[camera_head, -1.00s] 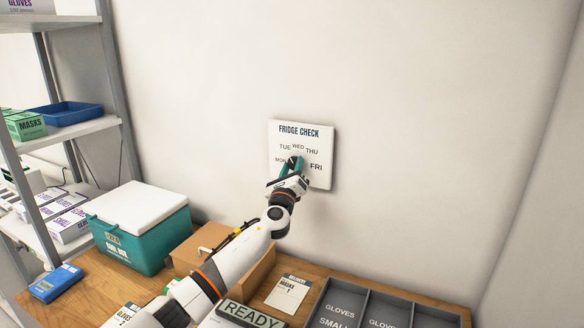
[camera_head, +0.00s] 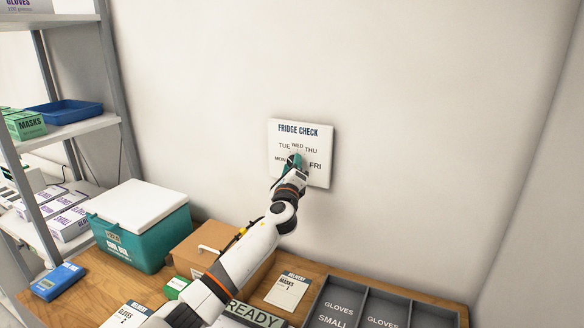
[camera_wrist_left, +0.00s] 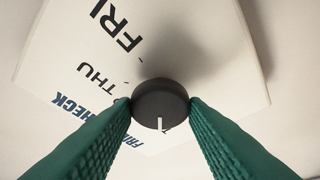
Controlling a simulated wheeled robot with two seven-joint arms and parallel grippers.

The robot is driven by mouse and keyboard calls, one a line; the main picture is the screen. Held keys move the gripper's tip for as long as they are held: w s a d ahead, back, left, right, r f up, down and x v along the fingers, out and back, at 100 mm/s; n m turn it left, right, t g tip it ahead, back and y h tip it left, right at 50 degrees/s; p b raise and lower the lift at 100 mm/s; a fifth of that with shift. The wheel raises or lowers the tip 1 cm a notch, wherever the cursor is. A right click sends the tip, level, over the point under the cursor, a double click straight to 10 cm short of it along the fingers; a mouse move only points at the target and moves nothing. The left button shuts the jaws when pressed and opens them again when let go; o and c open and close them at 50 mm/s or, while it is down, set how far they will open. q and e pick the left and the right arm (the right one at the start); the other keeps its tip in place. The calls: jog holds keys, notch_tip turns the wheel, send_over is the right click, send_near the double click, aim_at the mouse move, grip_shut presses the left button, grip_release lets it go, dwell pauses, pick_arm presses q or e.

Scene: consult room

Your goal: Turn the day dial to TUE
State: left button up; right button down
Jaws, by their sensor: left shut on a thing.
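The white FRIDGE CHECK board (camera_head: 322,143) hangs on the wall with MON, TUE, WED, THU and FRI in an arc. In the wrist view the black round dial (camera_wrist_left: 160,98) sits between the green fingers of my left gripper (camera_wrist_left: 161,105); they touch its two sides. The dial's white mark points straight down in that view, toward the board's upper left, roughly the TUE side. In the head view my left gripper (camera_head: 290,168) covers most of the dial. My right gripper is not in view.
Below on the wooden table (camera_head: 92,285) stand a teal cool box (camera_head: 150,240), a cardboard box (camera_head: 195,262), a delivery card (camera_head: 288,292) and a grey divided tray (camera_head: 350,295). A shelf rack (camera_head: 115,75) stands at left. The wall around the board is clear.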

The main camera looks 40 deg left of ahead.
pick_arm(q)
jog(key=o, duration=1)
jog(key=shift+c, duration=0.2)
jog(key=b+v, duration=0.3)
jog(key=v, duration=0.9)
jog(key=shift+f, duration=0.1)
